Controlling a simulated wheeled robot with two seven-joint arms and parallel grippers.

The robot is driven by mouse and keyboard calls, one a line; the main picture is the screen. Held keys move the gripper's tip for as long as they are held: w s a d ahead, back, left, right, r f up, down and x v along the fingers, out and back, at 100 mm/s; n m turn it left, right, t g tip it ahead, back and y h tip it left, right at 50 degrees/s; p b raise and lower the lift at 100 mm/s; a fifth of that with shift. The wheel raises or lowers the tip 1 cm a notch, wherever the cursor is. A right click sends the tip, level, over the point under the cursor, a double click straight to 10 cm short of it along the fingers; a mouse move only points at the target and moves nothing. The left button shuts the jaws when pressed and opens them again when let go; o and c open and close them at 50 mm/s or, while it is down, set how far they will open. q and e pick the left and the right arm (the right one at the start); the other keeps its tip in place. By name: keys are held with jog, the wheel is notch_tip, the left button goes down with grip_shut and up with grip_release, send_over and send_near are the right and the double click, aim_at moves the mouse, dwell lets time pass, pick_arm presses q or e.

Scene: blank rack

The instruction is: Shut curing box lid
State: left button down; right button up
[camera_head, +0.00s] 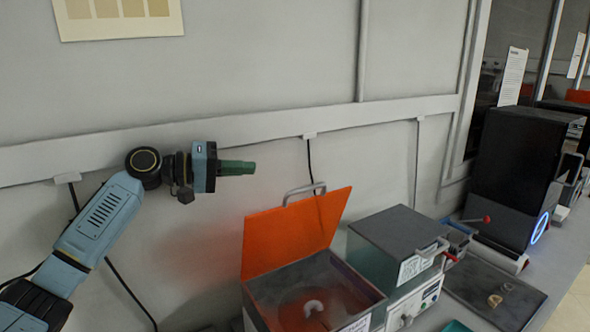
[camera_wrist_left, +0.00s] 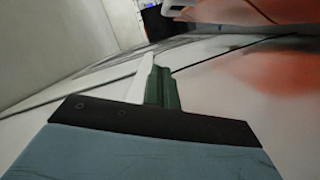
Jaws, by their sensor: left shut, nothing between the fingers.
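The curing box (camera_head: 313,290) is a dark open-topped box at the lower middle of the head view. Its orange lid (camera_head: 290,236) stands up, tilted back toward the wall, with a grey handle (camera_head: 304,190) on its top edge. A pale curved piece (camera_head: 313,308) shows inside the box. My left gripper (camera_head: 252,168) is shut and empty, up and to the left of the lid, apart from it. In the left wrist view its green fingers (camera_wrist_left: 158,86) are together, and a blurred orange surface (camera_wrist_left: 285,65) shows at the upper right. My right gripper is not in view.
A grey box unit with a red-tipped handle (camera_head: 398,245) stands right of the curing box. A dark tray (camera_head: 490,290) with small pieces lies farther right. A black machine with a blue ring (camera_head: 515,180) stands behind it. The wall with its rail (camera_head: 240,128) is behind my left arm.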

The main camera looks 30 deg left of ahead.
pick_arm(q)
jog(key=w+d+f+p, duration=0.1)
jog(key=d, duration=0.2)
jog(key=w+d+f+p, duration=0.1)
jog(key=w+d, duration=0.1)
jog(key=d, duration=0.1)
jog(key=w+d+p, duration=0.1)
jog(key=d+p, duration=0.1)
jog(key=d, duration=0.1)
jog(key=shift+w+d+f, duration=0.25)
jog(key=shift+f, duration=0.15)
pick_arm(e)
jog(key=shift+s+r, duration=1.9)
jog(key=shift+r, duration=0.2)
pick_arm(q)
jog(key=shift+d+f, duration=0.1)
